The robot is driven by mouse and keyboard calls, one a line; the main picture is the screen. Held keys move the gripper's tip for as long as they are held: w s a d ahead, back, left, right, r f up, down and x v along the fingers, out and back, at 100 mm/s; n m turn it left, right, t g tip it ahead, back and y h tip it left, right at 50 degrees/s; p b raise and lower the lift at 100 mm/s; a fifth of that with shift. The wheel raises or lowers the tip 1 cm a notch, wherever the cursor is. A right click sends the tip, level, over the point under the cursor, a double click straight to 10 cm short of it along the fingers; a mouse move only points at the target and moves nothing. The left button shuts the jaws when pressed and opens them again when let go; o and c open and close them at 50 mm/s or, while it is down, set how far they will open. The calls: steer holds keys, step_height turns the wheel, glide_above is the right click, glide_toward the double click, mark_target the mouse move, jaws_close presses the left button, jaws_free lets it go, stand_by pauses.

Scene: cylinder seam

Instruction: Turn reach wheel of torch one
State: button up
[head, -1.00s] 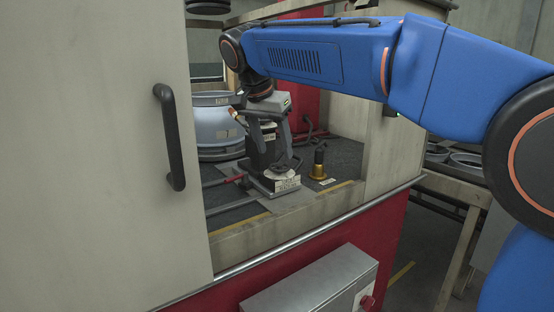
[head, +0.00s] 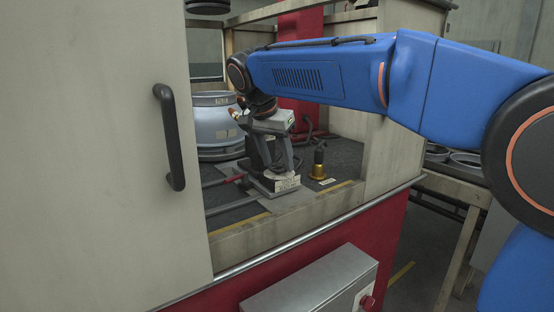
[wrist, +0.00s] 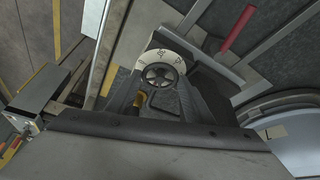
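The reach wheel (wrist: 161,75) is a small dark spoked handwheel in the wrist view, set on a pale round dial (wrist: 180,55) with dark markings. In the head view, the dial (head: 281,174) and a white label plate (head: 287,184) show at the foot of a dark stand inside the booth, with the wheel mostly hidden by my fingers. My gripper (head: 279,168) points down over the wheel. It also shows in the wrist view (wrist: 164,88), its two fingers apart on either side of the wheel. I cannot tell whether they touch it.
A brass fitting with a black top (head: 318,163) stands right of the wheel. A grey-blue cylinder (head: 214,122) stands behind at left. A red-handled bar (wrist: 238,26) lies nearby. The booth's door (head: 95,150) is at left, and its front sill (head: 285,215) runs before the wheel.

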steer(key=shift+n, duration=0.3)
steer(key=n, duration=0.1)
steer(key=n+y, duration=0.1)
steer(key=n, duration=0.1)
steer(key=n+t, duration=0.1)
steer(key=shift+s+d+n+y, duration=0.15)
steer(key=shift+d+n+y, duration=0.15)
steer(key=shift+d+y, duration=0.1)
steer(key=n+y, duration=0.1)
steer(key=n, duration=0.3)
steer(key=n+y, duration=0.1)
steer(key=n, duration=0.1)
steer(key=shift+d+y, duration=0.25)
steer(key=shift+y, duration=0.05)
steer(key=n, duration=0.1)
steer(key=n+g, duration=0.1)
steer(key=n, duration=0.1)
steer(key=n+y, duration=0.1)
steer(key=shift+w+d+n+g, duration=0.15)
steer(key=shift+w+n+g, duration=0.15)
steer(key=shift+n, duration=0.1)
steer(key=shift+w+d+n+g+y, duration=0.1)
steer(key=shift+n+g+y, duration=0.45)
steer(key=shift+n, duration=1.25)
steer(key=o, duration=0.8)
steer(key=shift+c, duration=0.2)
steer(key=shift+r, duration=0.1)
